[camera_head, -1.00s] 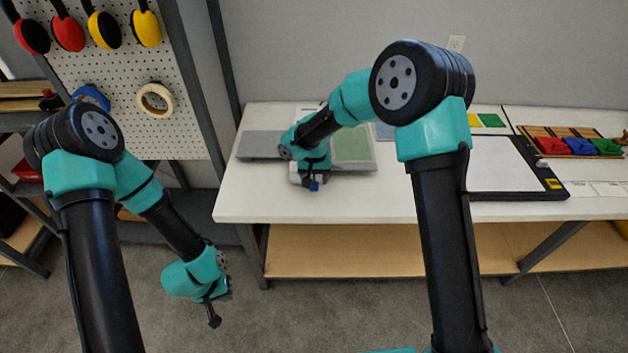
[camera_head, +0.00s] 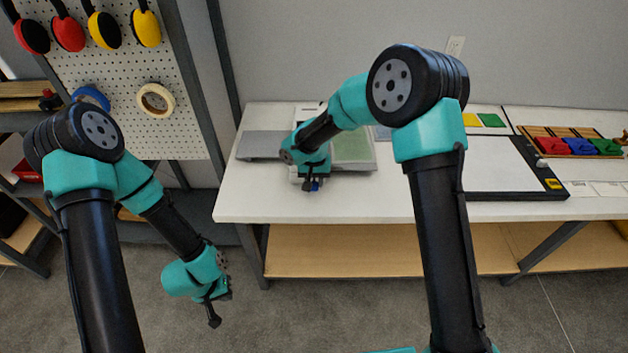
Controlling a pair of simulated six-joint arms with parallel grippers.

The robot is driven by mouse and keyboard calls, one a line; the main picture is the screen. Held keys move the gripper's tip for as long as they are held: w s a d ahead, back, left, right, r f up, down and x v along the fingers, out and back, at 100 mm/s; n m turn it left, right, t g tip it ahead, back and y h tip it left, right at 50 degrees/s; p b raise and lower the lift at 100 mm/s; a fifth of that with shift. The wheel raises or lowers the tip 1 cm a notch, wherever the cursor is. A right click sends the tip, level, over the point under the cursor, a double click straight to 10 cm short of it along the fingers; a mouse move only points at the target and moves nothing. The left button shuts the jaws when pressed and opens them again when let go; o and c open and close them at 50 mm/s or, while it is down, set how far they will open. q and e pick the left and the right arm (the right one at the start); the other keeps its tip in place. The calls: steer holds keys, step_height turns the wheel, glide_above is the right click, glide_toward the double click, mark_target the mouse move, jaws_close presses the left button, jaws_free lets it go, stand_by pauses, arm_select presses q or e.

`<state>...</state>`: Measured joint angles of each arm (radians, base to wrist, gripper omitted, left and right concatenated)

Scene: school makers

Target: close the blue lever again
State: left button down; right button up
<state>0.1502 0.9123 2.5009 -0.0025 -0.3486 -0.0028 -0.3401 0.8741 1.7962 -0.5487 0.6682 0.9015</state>
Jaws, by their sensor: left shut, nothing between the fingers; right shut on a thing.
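The blue lever (camera_head: 317,186) shows as a small blue spot at the front of a grey and white machine (camera_head: 366,167) on the table. My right gripper (camera_head: 311,187) is at the lever and is shut on it; its fingers and wrist hide most of the lever. The lever's exact angle cannot be made out. My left gripper (camera_head: 214,320) is shut and empty, pointing down over the floor in front of the table's left end.
The machine has a grey plate (camera_head: 258,146) on its left and a green pad (camera_head: 353,148) on its right. A black-framed board (camera_head: 500,165) and a wooden rack (camera_head: 572,135) with coloured pieces stand further right. The table front (camera_head: 370,205) is clear.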

jaws_close()
steer(key=shift+r+g, duration=0.15)
steer(key=shift+g, duration=0.15)
steer(key=shift+w+r+g, duration=0.1)
steer(key=shift+r+g, duration=0.25)
steer(key=shift+g, duration=0.55)
steer(key=shift+r+g, duration=0.3)
steer(key=shift+g, duration=0.6)
steer(key=o, duration=1)
jaws_free()
steer(key=shift+c, duration=0.2)
steer(key=v, duration=1.7)
steer(key=shift+d+r, duration=0.15)
steer(key=shift+d, duration=0.15)
